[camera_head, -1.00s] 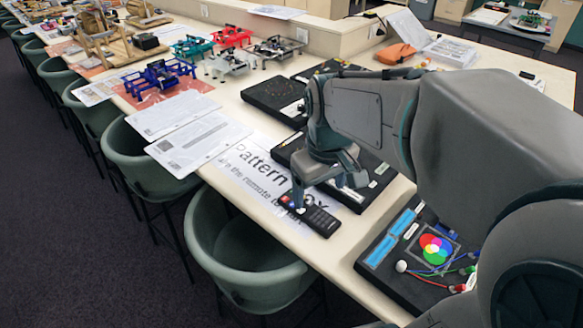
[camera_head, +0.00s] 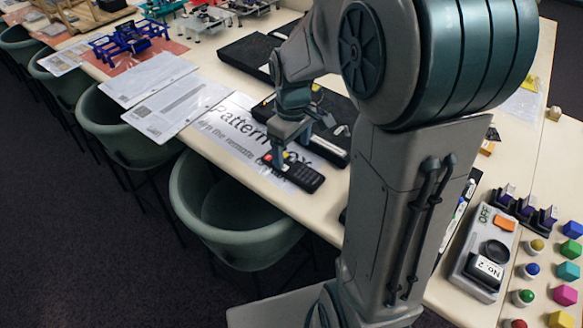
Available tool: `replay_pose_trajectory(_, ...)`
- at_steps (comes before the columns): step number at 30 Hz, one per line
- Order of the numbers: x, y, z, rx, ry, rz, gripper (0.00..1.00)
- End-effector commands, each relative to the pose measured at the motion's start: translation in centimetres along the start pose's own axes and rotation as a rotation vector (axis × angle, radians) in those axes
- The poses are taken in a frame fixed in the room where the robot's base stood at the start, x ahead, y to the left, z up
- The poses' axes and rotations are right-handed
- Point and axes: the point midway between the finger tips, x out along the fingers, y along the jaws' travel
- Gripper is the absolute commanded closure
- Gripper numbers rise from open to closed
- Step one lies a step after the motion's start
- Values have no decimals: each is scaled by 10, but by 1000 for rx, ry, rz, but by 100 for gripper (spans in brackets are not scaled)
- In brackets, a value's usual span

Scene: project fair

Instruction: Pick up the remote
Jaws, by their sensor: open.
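The black remote (camera_head: 302,177) lies on a white paper sign at the table's front edge, with its red-marked end to the left. My gripper (camera_head: 279,165) points down at the remote's left end, where its fingers hide part of the remote. The jaws are open; whether they touch the remote is too small to tell.
The sign (camera_head: 232,120) lies under the remote on the long cream table. Dark boxes (camera_head: 325,125) stand just behind. A green chair (camera_head: 235,215) is close to the front edge. Papers (camera_head: 175,105) lie to the left. A grey switch box (camera_head: 487,262) and colored blocks stand at the right.

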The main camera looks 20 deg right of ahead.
Motion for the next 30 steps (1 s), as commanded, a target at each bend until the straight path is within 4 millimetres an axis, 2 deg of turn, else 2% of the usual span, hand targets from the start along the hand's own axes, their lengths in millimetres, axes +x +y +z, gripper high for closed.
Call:
replay_pose_trajectory(4, 12, -1, 1, 0, -3, -2, 22)
replay_pose_trajectory(12, 50, -1, 1, 1, -2, -2, 22)
replay_pose_trajectory(20, 54, -1, 1, 1, 0, 1, 22)
replay_pose_trajectory(21, 54, -1, 1, 1, 0, 1, 25)
replay_pose_trajectory(26, 54, -1, 1, 1, 0, 0, 69)
replay_pose_trajectory(27, 54, -1, 1, 1, 0, 0, 74)
replay_pose_trajectory(30, 53, -1, 1, 1, 0, 1, 74)
